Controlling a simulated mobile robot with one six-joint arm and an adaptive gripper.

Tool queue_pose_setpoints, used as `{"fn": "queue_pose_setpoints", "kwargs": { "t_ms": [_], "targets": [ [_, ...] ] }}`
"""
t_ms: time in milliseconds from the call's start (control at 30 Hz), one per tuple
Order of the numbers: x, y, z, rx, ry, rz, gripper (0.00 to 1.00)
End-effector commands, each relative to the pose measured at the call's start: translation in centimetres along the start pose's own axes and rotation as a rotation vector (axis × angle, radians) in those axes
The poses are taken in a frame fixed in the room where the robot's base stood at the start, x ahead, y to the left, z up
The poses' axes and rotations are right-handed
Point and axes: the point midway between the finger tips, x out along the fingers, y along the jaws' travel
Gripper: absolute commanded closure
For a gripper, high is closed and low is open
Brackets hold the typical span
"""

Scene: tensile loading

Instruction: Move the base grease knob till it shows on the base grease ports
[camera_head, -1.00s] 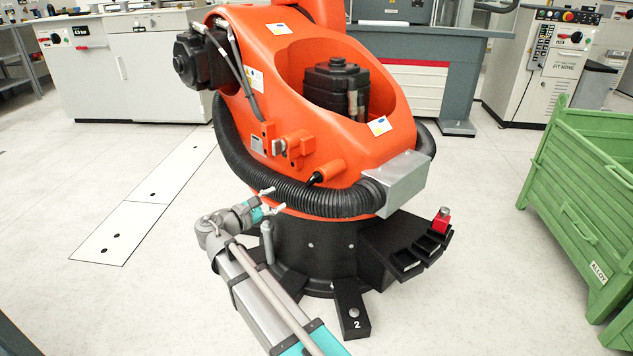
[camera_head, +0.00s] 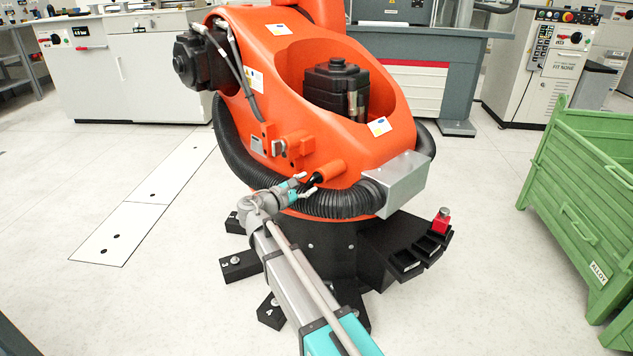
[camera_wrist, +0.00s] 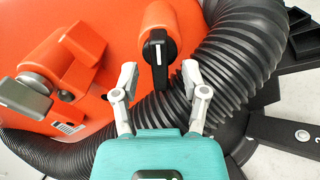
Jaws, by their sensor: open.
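The knob is black with a white pointer line, on the end of an orange cylinder on the big orange robot (camera_head: 275,110). In the wrist view the knob (camera_wrist: 158,62) is upright, its white line near vertical. It also shows small and partly hidden in the head view (camera_head: 317,178). My gripper (camera_wrist: 159,76) is open, with one grey finger to the left and one to the right of the knob, apart from it. In the head view my gripper (camera_head: 306,184) is at the knob. I cannot make out any port markings around the knob.
A black ribbed hose (camera_wrist: 235,65) runs just below and right of the knob. An orange bracket with a grey knob-like end (camera_wrist: 32,85) juts out to the left. A grey metal box (camera_head: 397,182) is at the right. A green crate (camera_head: 575,185) stands further right.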

Motion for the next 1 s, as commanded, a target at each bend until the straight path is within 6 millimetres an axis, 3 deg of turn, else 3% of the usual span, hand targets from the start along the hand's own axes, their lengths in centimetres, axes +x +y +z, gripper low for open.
{"fn": "queue_pose_setpoints", "kwargs": {
  "t_ms": [200, 600, 900, 1000],
  "targets": [
    [1.9, 0.0, 0.0, 0.0, 0.0, -0.001, 0.43],
    [2.2, 0.0, 0.0, 0.0, 0.0, 0.0, 0.43],
    [2.3, 0.0, 0.0, 0.0, -0.001, -0.001, 0.97],
    [2.3, 0.0, 0.0, 0.0, -0.001, -0.001, 1.0]
  ]
}}
